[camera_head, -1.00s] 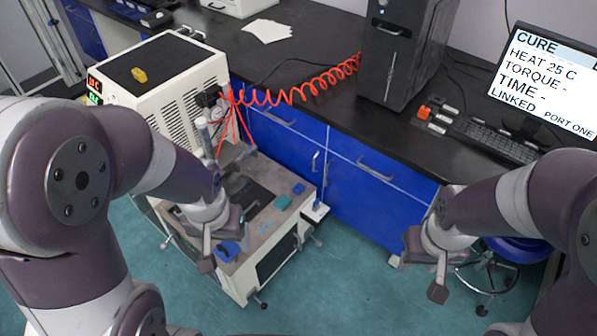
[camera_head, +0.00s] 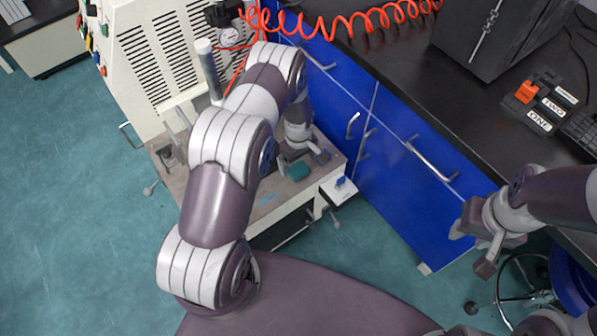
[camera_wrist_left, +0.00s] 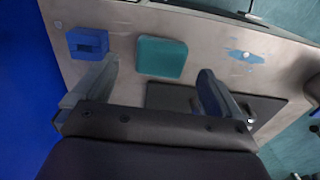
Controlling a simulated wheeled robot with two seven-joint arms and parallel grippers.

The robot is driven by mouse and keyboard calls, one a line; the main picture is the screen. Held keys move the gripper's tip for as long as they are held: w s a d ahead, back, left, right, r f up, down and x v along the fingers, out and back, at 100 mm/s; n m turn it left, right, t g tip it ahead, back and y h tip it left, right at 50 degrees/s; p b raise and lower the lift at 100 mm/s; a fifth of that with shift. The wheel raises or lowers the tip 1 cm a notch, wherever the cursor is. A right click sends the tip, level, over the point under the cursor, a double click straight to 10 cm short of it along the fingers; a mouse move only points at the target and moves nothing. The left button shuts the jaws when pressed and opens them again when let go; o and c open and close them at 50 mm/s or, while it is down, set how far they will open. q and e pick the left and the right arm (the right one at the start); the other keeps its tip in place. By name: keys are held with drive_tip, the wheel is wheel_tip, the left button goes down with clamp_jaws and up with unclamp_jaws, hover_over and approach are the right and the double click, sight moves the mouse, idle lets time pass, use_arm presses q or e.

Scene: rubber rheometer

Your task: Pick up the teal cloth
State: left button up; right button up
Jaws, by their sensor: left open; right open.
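The teal cloth (camera_head: 298,171) lies flat on the worn grey top of the low machine table (camera_head: 268,207), partly hidden by my left gripper in the head view. In the left wrist view the teal cloth (camera_wrist_left: 162,57) is a small square lying ahead of and between the spread fingers. My left gripper (camera_head: 303,160) is open, empty and just above the cloth; it also shows in the left wrist view (camera_wrist_left: 158,72). My right gripper (camera_head: 473,249) is open and empty, in front of the blue cabinets at the right.
A blue block (camera_wrist_left: 87,43) sits beside the cloth. A light blue patch (camera_wrist_left: 245,56) and a dark plate (camera_wrist_left: 215,103) are on the other side. A grey post (camera_head: 208,70) and red coiled hose (camera_head: 340,24) stand behind. Blue cabinets (camera_head: 400,185) border the table's right.

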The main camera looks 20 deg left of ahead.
sight(298, 169)
use_arm(q)
wheel_tip(298, 169, down, 4)
drive_tip(key=shift+r, duration=0.25)
drive_tip(key=c, duration=1.1)
drive_tip(key=shift+r, duration=0.15)
drive_tip(key=shift+r, duration=0.3)
drive_tip(key=r, duration=0.2)
drive_tip(key=d+r+p, duration=0.1)
drive_tip(key=r, duration=0.1)
drive_tip(key=shift+s, duration=0.2)
drive_tip(key=s+d+r, duration=0.1)
drive_tip(key=d+r, duration=0.1)
drive_tip(key=d, duration=0.1)
drive_tip(key=s+d+r+p, duration=0.1)
drive_tip(key=s+d+r, duration=0.1)
drive_tip(key=d, duration=0.1)
drive_tip(key=s+d+r, duration=0.1)
drive_tip(key=d+r, duration=0.1)
drive_tip(key=d, duration=0.1)
drive_tip(key=shift+s+d+r+p, duration=0.1)
drive_tip(key=shift+s+d+p, duration=0.15)
drive_tip(key=shift+s+p, duration=0.15)
